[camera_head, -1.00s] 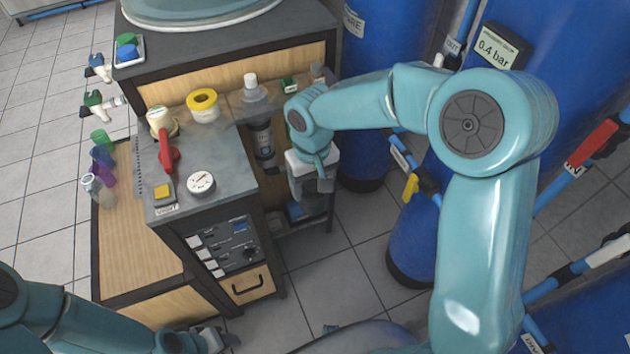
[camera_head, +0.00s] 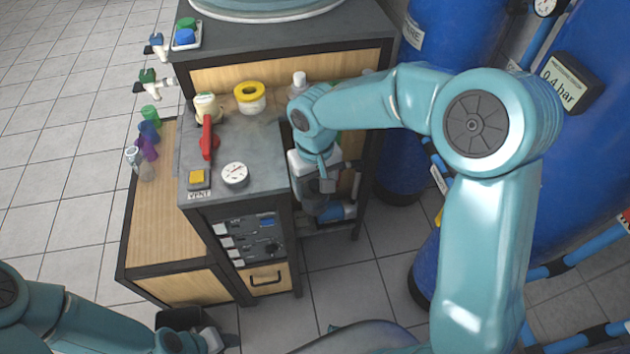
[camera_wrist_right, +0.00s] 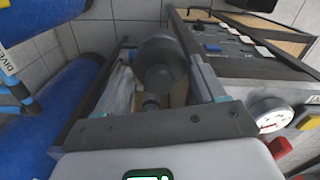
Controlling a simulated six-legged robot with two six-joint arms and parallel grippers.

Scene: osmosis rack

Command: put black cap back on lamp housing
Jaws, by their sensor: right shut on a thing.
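My right gripper (camera_head: 324,184) hangs at the right side of the grey-topped cabinet, above a lower shelf. In the right wrist view its two fingers (camera_wrist_right: 160,78) stand on either side of a dark, round cap (camera_wrist_right: 163,62), and they are shut on it. I cannot make out the lamp housing with certainty; my right forearm and gripper cover much of the space beside the cabinet. My left gripper (camera_head: 212,342) is low at the bottom edge of the head view, away from the cabinet top, and its jaws are unclear.
The cabinet top (camera_head: 262,165) carries a red-handled valve (camera_head: 208,138), a gauge (camera_head: 235,174), a yellow button (camera_head: 197,177) and a yellow-topped jar (camera_head: 249,97). A blue item (camera_head: 337,212) lies on the lower shelf. Blue tanks (camera_head: 462,50) stand at the right.

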